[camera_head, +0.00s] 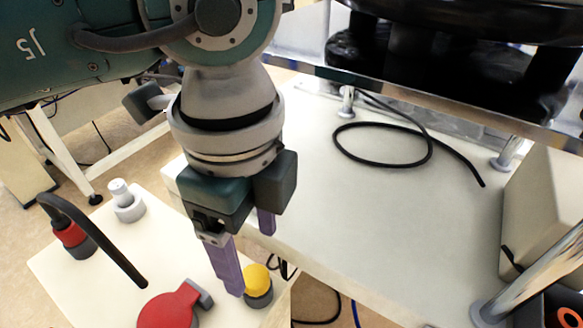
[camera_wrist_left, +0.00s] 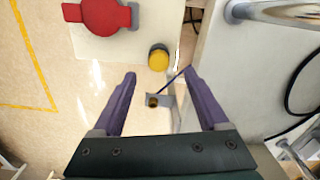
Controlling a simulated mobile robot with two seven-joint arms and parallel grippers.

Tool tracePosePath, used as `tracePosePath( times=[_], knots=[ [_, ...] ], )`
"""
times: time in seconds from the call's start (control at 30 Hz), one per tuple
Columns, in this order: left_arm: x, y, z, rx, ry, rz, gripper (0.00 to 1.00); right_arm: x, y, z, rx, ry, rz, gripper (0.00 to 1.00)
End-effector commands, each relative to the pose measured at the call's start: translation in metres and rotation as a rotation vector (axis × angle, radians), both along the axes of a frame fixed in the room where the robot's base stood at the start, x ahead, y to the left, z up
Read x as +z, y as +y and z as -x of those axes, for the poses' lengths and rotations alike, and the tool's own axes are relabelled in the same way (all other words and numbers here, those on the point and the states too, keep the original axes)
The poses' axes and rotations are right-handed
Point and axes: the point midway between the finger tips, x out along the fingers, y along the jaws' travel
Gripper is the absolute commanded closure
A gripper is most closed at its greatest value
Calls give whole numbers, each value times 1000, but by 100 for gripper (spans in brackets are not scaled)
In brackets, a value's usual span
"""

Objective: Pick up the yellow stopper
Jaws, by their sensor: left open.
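The yellow stopper (camera_head: 257,278) sits in a dark grey round holder near the right corner of a cream board, low in the head view. It also shows in the left wrist view (camera_wrist_left: 158,58), ahead of the fingertips and between their lines. My left gripper (camera_head: 252,258) points down with its purple fingers apart and nothing between them. In the head view one finger overlaps the left edge of the stopper's holder. In the left wrist view the open fingers (camera_wrist_left: 160,75) stand short of the stopper, with a visible gap. My right gripper is not in view.
On the cream board (camera_head: 65,275) stand a red part (camera_head: 170,306), a red-based piece with a black hose (camera_head: 75,238) and a white stopper (camera_head: 122,193). A pale table (camera_head: 400,215) with a black cable (camera_head: 385,163) lies to the right.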

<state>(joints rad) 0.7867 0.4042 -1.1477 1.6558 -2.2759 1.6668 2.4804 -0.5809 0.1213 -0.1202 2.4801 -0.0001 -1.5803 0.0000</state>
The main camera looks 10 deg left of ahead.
Motion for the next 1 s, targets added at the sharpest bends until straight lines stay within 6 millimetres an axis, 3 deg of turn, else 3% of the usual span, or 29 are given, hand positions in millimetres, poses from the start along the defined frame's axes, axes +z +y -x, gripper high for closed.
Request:
tracePosePath(
  times=[0.4,0.67,1.0],
  knots=[
    [-54,2,3,-1,1,3,23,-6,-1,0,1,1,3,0],
    [-56,2,3,-2,0,4,23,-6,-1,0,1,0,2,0],
    [-56,2,3,-2,0,4,60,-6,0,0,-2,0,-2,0]
  ],
)
